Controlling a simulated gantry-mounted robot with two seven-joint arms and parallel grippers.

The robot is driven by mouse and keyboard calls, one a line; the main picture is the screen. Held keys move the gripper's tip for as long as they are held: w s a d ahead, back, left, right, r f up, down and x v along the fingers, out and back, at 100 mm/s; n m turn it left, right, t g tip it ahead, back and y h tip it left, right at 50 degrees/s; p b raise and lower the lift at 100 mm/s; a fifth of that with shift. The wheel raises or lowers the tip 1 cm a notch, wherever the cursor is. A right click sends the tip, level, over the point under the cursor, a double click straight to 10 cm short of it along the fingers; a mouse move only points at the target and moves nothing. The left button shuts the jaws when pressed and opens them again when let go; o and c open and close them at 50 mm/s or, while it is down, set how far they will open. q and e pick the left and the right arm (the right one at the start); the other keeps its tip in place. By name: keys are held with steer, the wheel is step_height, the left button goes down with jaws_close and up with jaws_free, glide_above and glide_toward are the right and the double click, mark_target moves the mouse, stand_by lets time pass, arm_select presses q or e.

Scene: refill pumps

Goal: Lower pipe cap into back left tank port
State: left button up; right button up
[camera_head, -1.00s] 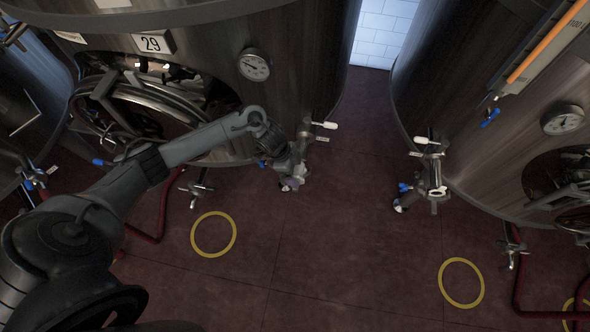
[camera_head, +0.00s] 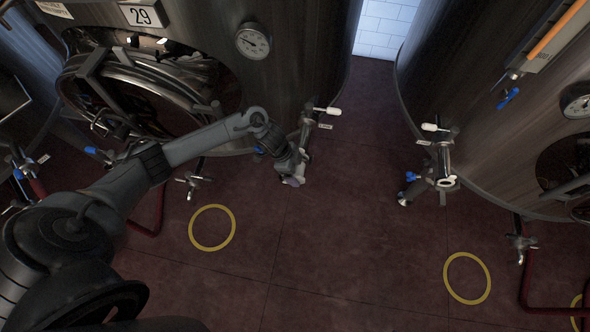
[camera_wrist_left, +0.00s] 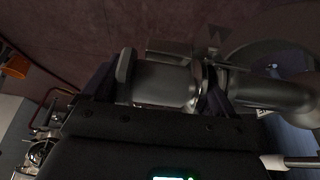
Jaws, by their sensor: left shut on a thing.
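My left gripper (camera_head: 292,180) is low beside the tank marked 29 (camera_head: 295,60), next to the tank's port pipe (camera_head: 306,135) with its white-handled valve (camera_head: 326,111). In the left wrist view the left gripper (camera_wrist_left: 160,90) is shut on a grey metal cylindrical piece with a flanged end, which looks like the pipe cap (camera_wrist_left: 160,84). A clamp-like fitting and a curved metal pipe (camera_wrist_left: 275,93) are right beside it. I cannot tell whether the cap touches or sits in the port. My right gripper is not in view.
A second tank (camera_head: 480,90) stands at the right with its own valve and pipe (camera_head: 443,165). Yellow rings (camera_head: 212,228) mark the red floor. Red hoses (camera_head: 160,210) run near the tank bases. The floor between the tanks is clear.

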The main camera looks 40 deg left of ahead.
arm_select(q)
steer(key=shift+s+a+f, duration=0.1)
steer(key=shift+a+f, duration=0.25)
steer(key=shift+f, duration=0.2)
steer(key=o, duration=1)
steer(key=shift+r, duration=0.1)
steer(key=shift+d+r+p, duration=0.1)
steer(key=shift+r+p, duration=0.65)
steer(key=p+v, duration=0.6)
steer(key=v, duration=0.1)
steer(key=shift+r+p, duration=0.1)
steer(key=shift+p, duration=0.25)
steer(key=shift+d, duration=0.15)
